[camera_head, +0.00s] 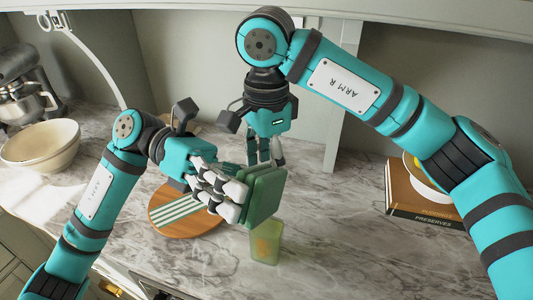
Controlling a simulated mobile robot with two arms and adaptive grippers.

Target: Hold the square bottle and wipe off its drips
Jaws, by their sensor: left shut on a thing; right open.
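A dark green square bottle (266,193) is in my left gripper (236,190), whose pale fingers are shut on its left side. It is held above the marble counter and seems tilted; drips on it are too small to tell. My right gripper (264,150) is open, pointing down just behind and above the bottle. Its fingertips are partly hidden by the bottle, and I cannot tell whether they touch it. A green-and-white striped cloth (180,212) lies on a round wooden board (200,228), left of and below the bottle.
Books (425,205) bearing a white bowl (432,178) lie at right. A cream bowl (42,148) and a stand mixer (20,85) stand at left. The counter's front right is clear.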

